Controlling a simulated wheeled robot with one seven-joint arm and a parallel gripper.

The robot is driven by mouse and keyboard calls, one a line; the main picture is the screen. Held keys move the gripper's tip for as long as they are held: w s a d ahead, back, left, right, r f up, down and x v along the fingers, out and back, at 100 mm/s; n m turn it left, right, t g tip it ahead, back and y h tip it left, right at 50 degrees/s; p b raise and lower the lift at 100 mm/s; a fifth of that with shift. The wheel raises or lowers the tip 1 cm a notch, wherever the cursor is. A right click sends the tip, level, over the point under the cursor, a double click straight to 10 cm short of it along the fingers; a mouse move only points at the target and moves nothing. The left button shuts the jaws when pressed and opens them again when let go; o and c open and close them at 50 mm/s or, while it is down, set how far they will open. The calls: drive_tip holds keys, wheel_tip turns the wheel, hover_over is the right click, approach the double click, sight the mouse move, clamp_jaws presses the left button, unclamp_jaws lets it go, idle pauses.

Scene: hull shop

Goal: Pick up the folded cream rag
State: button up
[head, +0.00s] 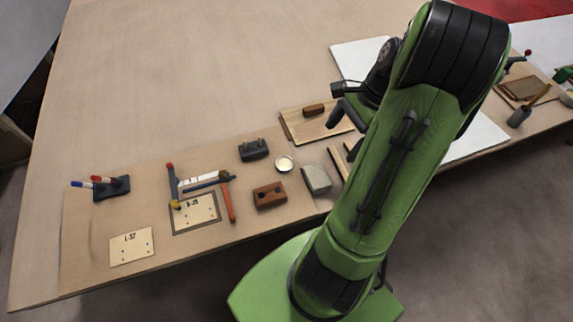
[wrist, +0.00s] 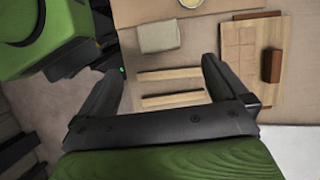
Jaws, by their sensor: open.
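The folded cream rag (head: 317,179) is a small pale grey-cream block on the brown bench mat, left of my arm in the head view. In the wrist view the rag (wrist: 158,36) lies flat beyond my fingertips, near the top middle. My gripper (wrist: 164,68) is open, its two fingers spread wide with nothing held. The rag is in full view there, apart from the fingers. In the head view my gripper (head: 343,108) is partly hidden by my green arm, above the wooden board.
Two wooden strips (wrist: 172,99) lie below the rag. A wooden board (head: 300,126) with a brown block (head: 314,108) is nearby. A small round pot (head: 284,163), a brown holed block (head: 269,195) and a dark block (head: 253,150) stand left of the rag.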

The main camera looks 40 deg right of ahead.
drive_tip(key=b, duration=0.5)
approach(317, 175)
drive_tip(key=x, duration=0.5)
drive_tip(key=shift+s+f, duration=0.15)
drive_tip(key=shift+f, duration=0.1)
drive_tip(key=b+x, duration=0.3)
drive_tip(key=x, duration=0.2)
drive_tip(key=shift+r, duration=0.15)
drive_tip(key=shift+c, duration=0.2)
drive_tip(key=c, duration=0.6)
wheel_tip(317, 175, up, 10)
drive_tip(key=p, duration=0.5)
drive_tip(key=shift+c, duration=0.2)
